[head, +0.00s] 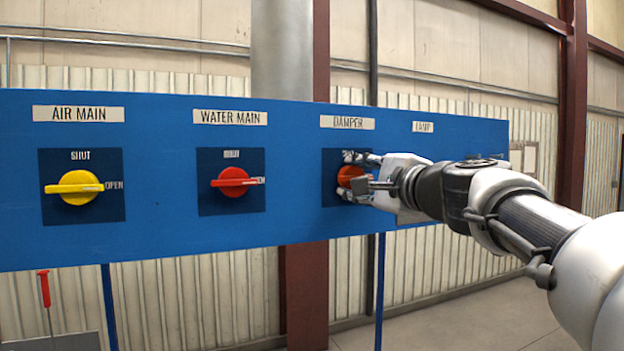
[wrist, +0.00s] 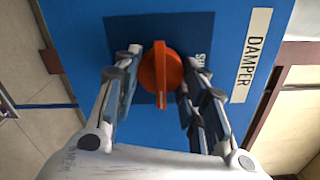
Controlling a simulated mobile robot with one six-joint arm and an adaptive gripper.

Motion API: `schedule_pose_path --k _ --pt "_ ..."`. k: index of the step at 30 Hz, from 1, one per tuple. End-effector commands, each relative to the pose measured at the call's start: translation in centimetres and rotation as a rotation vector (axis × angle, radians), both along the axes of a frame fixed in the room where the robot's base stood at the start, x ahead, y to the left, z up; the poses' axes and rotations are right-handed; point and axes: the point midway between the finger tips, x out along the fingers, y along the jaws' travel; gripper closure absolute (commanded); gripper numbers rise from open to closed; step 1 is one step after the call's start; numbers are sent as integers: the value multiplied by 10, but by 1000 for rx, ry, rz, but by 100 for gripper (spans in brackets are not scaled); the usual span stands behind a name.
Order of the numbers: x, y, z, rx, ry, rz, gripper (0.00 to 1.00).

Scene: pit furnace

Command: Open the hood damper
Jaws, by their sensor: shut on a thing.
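The damper knob (head: 350,176) is an orange-red round knob with a raised bar, on a dark plate under the DAMPER label (head: 347,122). In the wrist view the knob (wrist: 160,68) sits between my two fingers, and its bar runs parallel to the label (wrist: 252,55), so it lies about level. My gripper (head: 352,177) is shut on the knob, with one finger above and one below; it also shows in the wrist view (wrist: 165,58). The SHUT word is partly covered by a finger. I cannot see an OPEN word on this plate.
The blue panel (head: 300,230) also bears a yellow AIR MAIN knob (head: 78,187) and a red WATER MAIN knob (head: 233,182), both with level bars. A LAMP label (head: 423,127) is at right, its control hidden by my arm. A red-handled tool (head: 44,290) stands lower left.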

Motion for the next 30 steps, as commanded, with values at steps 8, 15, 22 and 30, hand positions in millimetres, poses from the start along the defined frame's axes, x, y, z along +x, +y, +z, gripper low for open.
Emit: schedule_pose_path --k 8,15,22,30 --pt "0 0 1 3 -1 -1 60" --pt "0 0 0 1 -1 0 44" --pt "0 0 0 0 0 0 41" --pt "-15 -5 1 1 -1 -2 41"
